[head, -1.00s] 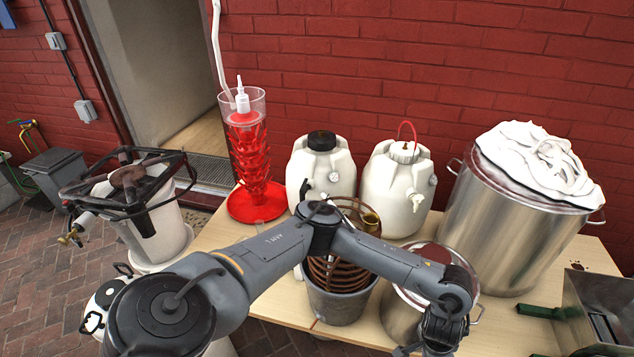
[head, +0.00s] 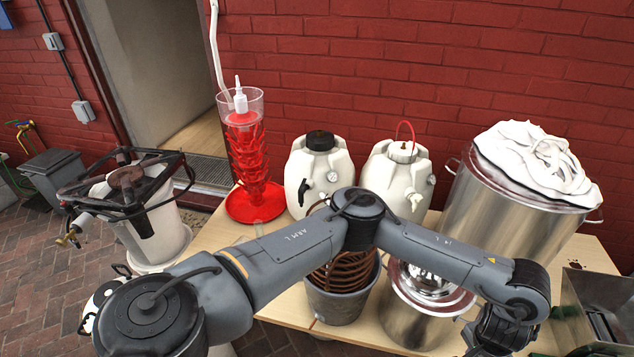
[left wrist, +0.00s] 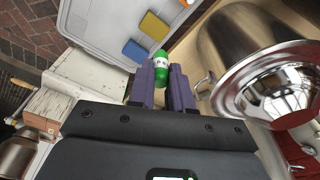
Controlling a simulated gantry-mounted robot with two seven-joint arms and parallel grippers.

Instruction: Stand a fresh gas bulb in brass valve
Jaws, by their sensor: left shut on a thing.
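My left gripper (left wrist: 166,74) has purple fingers and is shut on a small green gas bulb (left wrist: 161,66) with a white band. The bulb's upper end sticks out beyond the fingertips. In the head view my left arm reaches across to the lower right, and its fingers and the bulb are not visible there. The white kegs (head: 320,180) stand behind the arm. A brass valve (head: 68,240) shows on the burner frame at the left; I cannot tell whether it is the task's valve. My right gripper is not in view.
A grey bucket (head: 340,300) with a copper coil and a steel pot with a shiny lid (head: 425,285) stand below my arm. A large steel pot (head: 510,215) is at right, beside a metal box (head: 595,305). The wrist view shows a pale tray (left wrist: 105,45) with coloured blocks.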

